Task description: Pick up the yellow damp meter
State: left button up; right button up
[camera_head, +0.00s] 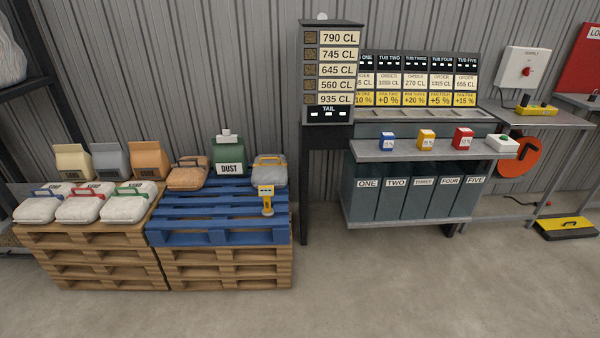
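The yellow damp meter (266,199) stands near the front right of the blue pallet (190,237). It has a yellow head with a small pale display and a narrower lower part. A bag with a yellow handle (269,172) lies just behind it on the same pallet. Neither of my grippers shows in the head view.
A green DUST container (228,157) and a brown bag (188,173) are at the back of the blue pallet. Several bags sit on the wooden pallets (90,240) at left. A dark post (305,190) stands right of the blue pallet. The concrete floor (330,290) in front is clear.

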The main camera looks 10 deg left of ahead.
aim_at(266, 191)
jog(key=z, duration=0.1)
jog(key=i, duration=1.55)
jog(key=z, duration=0.05)
